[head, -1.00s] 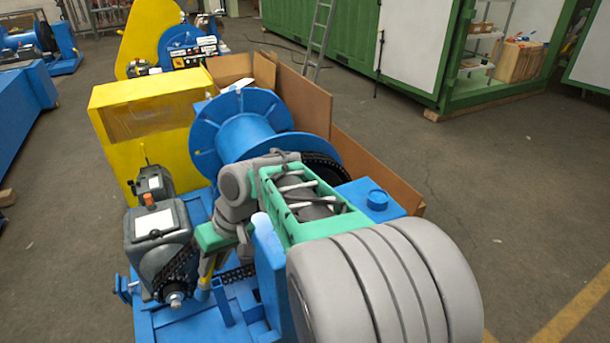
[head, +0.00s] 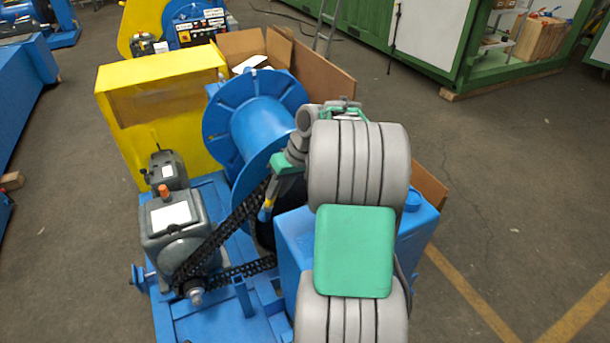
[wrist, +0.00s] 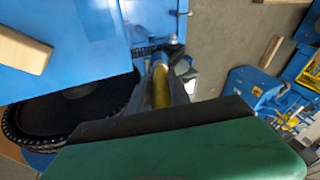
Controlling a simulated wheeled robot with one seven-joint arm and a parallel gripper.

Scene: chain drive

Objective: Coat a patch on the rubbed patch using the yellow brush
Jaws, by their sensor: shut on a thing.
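The yellow brush is held in my gripper (head: 276,186), its yellow and blue part (head: 266,208) showing below the jaws in the head view. In the wrist view the brush's yellow handle (wrist: 161,88) runs between the jaws, with a blue-grey part beyond it. The brush is beside the drive chain (head: 228,225), near the drum's lower side; I cannot tell whether it touches anything. A dull brownish area (head: 165,105) shows on the yellow guard (head: 108,125). I cannot tell whether this is the rubbed patch.
A blue drum (head: 250,110) stands behind my gripper. A grey gearbox (head: 175,225) is left of the chain. A blue housing (head: 292,240) stands right of the chain, partly behind my arm. The chained black wheel (wrist: 62,112) is close below the blue panel (wrist: 65,55).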

